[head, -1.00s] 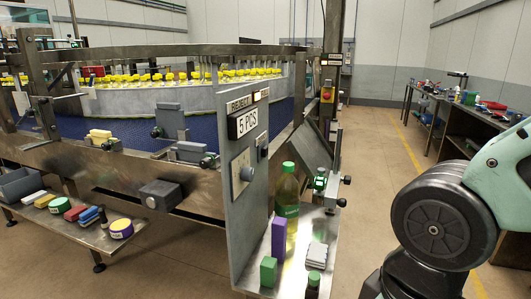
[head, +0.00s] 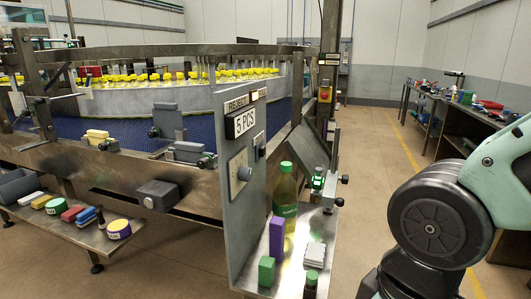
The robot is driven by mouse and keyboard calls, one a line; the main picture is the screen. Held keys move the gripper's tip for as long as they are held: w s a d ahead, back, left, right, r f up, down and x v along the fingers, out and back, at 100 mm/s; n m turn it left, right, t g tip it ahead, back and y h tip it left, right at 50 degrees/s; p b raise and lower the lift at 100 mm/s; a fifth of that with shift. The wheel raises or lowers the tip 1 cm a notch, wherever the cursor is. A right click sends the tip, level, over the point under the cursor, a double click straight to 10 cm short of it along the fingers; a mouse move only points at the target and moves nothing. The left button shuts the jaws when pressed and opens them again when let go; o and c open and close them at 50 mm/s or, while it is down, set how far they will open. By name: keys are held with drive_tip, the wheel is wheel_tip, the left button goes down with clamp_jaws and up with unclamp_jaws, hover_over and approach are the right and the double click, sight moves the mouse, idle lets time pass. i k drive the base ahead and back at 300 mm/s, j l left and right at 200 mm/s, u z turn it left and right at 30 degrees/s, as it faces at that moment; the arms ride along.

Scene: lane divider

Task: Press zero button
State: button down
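An upright grey panel (head: 228,206) stands at the front end of the conveyor. It carries a REJECT label and a counter display (head: 243,122) that reads "5 PCS". Below the display, a pale plate on the panel bears a round grey knob-like button (head: 244,173). A smaller switch plate (head: 260,146) sits to its right. I cannot read any "zero" marking on either. My gripper is out of view; only part of my arm shows at the right, well apart from the panel.
A metal shelf beside the panel holds a green-yellow bottle (head: 284,196), a purple block (head: 277,237) and a green block (head: 266,271). A left shelf (head: 84,233) holds several small items. A workbench (head: 452,118) lines the right wall. The floor between is clear.

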sight(262, 150)
drive_tip(key=i+l+u, duration=0.15)
drive_tip(key=u, duration=0.2)
drive_tip(key=i+l+u, duration=0.1)
drive_tip(key=u, duration=0.25)
drive_tip(key=l+u, duration=0.35)
